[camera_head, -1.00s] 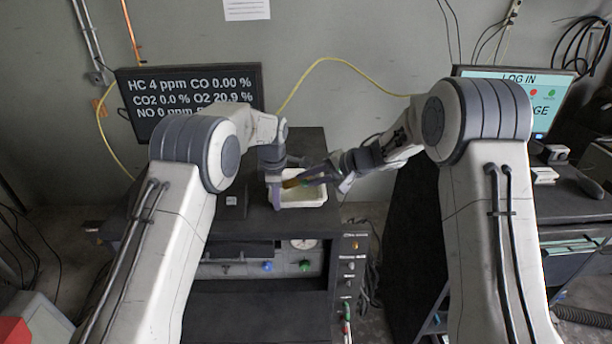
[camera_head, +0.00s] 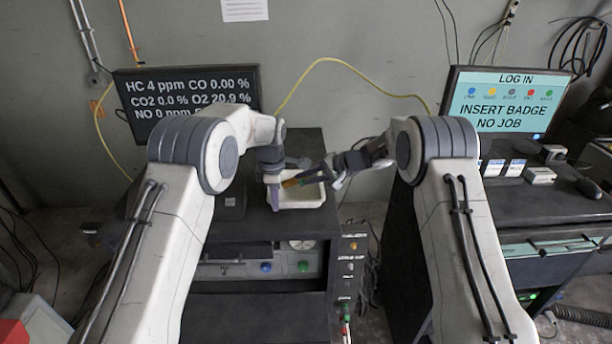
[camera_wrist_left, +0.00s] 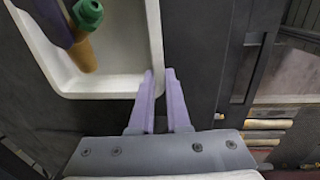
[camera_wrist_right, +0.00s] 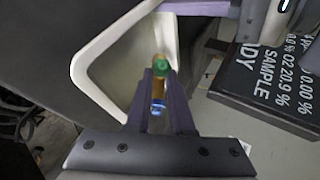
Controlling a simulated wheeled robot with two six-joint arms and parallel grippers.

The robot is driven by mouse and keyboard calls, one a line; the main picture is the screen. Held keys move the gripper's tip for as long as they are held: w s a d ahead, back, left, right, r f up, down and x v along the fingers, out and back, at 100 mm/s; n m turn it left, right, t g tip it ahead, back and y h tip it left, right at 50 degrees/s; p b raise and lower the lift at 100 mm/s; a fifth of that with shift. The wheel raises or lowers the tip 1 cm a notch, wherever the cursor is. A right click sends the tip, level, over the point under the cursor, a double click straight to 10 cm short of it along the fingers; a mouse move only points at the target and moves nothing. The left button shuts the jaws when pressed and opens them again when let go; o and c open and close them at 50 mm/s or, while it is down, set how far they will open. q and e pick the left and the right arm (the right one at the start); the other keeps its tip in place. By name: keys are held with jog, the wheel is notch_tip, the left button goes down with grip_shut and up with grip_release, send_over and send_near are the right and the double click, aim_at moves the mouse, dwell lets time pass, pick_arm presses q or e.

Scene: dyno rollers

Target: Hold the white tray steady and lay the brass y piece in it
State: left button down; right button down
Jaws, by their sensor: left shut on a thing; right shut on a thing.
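The white tray (camera_head: 300,205) sits on the dark cabinet top in the middle of the head view. My left gripper (camera_head: 274,205) is shut on its near-left rim. In the left wrist view, the tray wall (camera_wrist_left: 110,92) runs up to the tips of the left fingers (camera_wrist_left: 160,75). My right gripper (camera_head: 304,178) is shut on the brass y piece (camera_head: 291,183), held tilted over the tray. The piece shows a green end (camera_wrist_left: 87,14) in the left wrist view. In the right wrist view, the brass y piece (camera_wrist_right: 158,85) stands between the fingers, with green and blue parts.
A dark gas-readout screen (camera_head: 185,95) stands behind left, and a login screen (camera_head: 505,100) behind right. A yellow cable (camera_head: 340,62) loops along the wall.

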jog(key=shift+f, duration=0.25)
jog(key=c, duration=0.7)
grip_release()
jog(key=v, duration=1.2)
jog(key=shift+s, duration=0.1)
pick_arm(q)
jog(key=c, duration=0.8)
grip_release()
